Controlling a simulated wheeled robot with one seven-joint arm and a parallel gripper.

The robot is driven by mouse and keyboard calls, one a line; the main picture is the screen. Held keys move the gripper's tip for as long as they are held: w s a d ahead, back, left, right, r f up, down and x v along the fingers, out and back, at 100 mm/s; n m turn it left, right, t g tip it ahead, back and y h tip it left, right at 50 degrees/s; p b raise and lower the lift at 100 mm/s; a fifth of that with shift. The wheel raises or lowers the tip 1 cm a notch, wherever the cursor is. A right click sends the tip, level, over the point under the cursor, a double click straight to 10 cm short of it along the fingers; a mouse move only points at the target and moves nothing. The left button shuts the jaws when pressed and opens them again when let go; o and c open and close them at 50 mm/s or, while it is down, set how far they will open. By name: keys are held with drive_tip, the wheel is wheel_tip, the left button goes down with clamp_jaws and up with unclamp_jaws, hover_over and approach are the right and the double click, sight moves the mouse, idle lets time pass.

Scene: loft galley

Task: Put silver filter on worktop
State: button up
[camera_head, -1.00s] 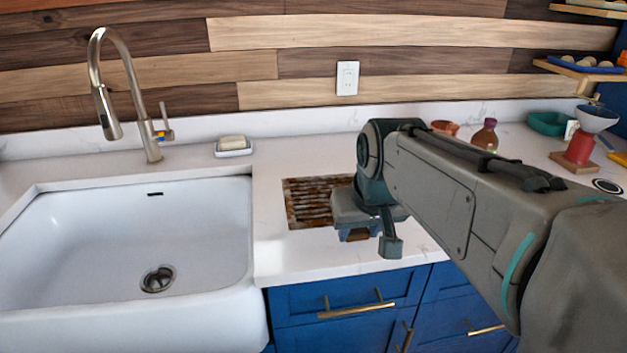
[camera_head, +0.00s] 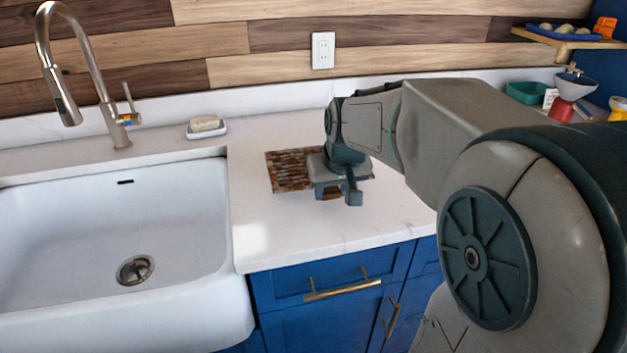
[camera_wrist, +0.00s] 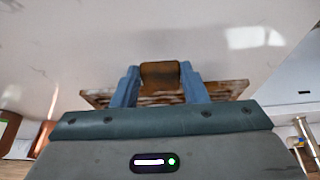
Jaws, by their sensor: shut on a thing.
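My gripper (camera_head: 338,196) is low over the right part of a brown slatted rack on the white worktop (camera_head: 285,225). In the wrist view its two blue fingers (camera_wrist: 160,85) are shut on a small brown, blocky thing (camera_wrist: 160,72). A bit of brown also shows under the gripper in the head view. I cannot tell whether the held thing touches the worktop or rack. I cannot make out a silver filter for certain. A pale grey cone (camera_head: 574,86) sits on a red stand at the back right.
The slatted rack (camera_head: 284,170) lies flat right of the white sink (camera_head: 185,230) and tap (camera_head: 95,80). A soap dish (camera_head: 206,129) stands behind. A teal bowl (camera_head: 527,92) is at the back right. The worktop's front strip is clear; blue drawers (camera_head: 330,310) are below.

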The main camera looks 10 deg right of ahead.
sight(329, 211)
drive_tip(key=shift+w+f, duration=0.15)
drive_tip(key=shift+f, duration=1.9)
drive_tip(key=shift+f+b, duration=0.2)
drive_tip(key=shift+b, duration=0.15)
drive_tip(key=o, duration=1.1)
drive_tip(key=shift+c, duration=0.2)
drive_tip(key=shift+r, duration=0.1)
drive_tip(key=shift+r+p, duration=0.25)
drive_tip(key=shift+p, duration=0.05)
drive_tip(key=v, duration=1.1)
drive_tip(key=s+a+f+g, duration=0.2)
drive_tip(key=s+a+f, duration=0.1)
drive_tip(key=s+f, duration=0.7)
drive_tip(key=s+p, duration=0.1)
drive_tip(key=s, duration=0.2)
drive_tip(key=shift+s+a+f, duration=0.15)
drive_tip(key=shift+s, duration=0.25)
